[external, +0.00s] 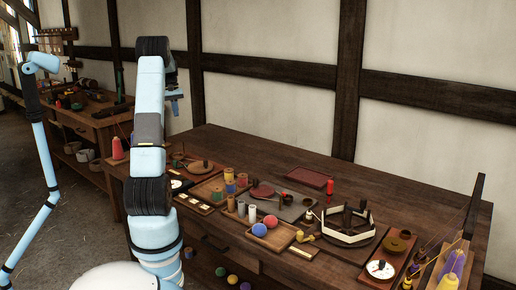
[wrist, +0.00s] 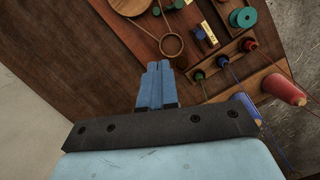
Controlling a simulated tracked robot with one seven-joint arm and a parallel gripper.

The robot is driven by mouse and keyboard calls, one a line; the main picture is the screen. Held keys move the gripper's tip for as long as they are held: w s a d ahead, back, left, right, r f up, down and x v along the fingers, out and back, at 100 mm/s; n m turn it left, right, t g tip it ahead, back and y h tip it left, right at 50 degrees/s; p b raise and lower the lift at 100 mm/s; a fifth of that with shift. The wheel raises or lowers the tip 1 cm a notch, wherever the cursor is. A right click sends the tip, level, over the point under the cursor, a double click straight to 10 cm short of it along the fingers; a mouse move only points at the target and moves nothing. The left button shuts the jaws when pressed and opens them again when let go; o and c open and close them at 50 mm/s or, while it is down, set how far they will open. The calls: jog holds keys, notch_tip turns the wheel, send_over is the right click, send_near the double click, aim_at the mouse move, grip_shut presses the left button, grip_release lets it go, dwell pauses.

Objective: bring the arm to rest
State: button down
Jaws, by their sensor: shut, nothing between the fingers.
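My arm (external: 150,130) stands raised at the left of the workbench in the external view. My gripper (external: 175,107) shows small and blue beside the upper arm, pointing down, above the bench's left end and apart from it. In the wrist view my gripper (wrist: 155,66) has its two blue fingers together with nothing between them. The fingertips hang over the bench top near a thin wooden ring (wrist: 171,45).
The workbench (external: 270,150) holds trays, spools, a red ball (external: 271,221), a blue ball (external: 259,229) and a white polygonal frame (external: 345,238). A red cone (wrist: 283,90) and several small spools show in the wrist view. Bare wood lies along the bench's back.

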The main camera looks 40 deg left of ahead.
jog(key=s+d+r+m+t+y, duration=0.15)
jog(key=d+r, duration=0.25)
jog(key=d, duration=0.6)
jog(key=s+d+r+m, duration=0.3)
jog(key=d+r, duration=0.1)
jog(key=d, duration=0.5)
jog(key=s+d+r+m+t+y, duration=0.15)
jog(key=d+r, duration=0.35)
jog(key=d, duration=0.5)
jog(key=s+d+f+m+t, duration=0.1)
jog(key=s+d+f+m, duration=0.1)
jog(key=s+d, duration=0.6)
jog(key=s+d+f+m+t, duration=0.2)
jog(key=s+d+m, duration=0.2)
jog(key=s+d, duration=0.4)
jog(key=s, duration=0.2)
jog(key=shift+s+d+f, duration=0.25)
jog(key=shift+s+d, duration=0.15)
jog(key=c, duration=1.8)
grip_release()
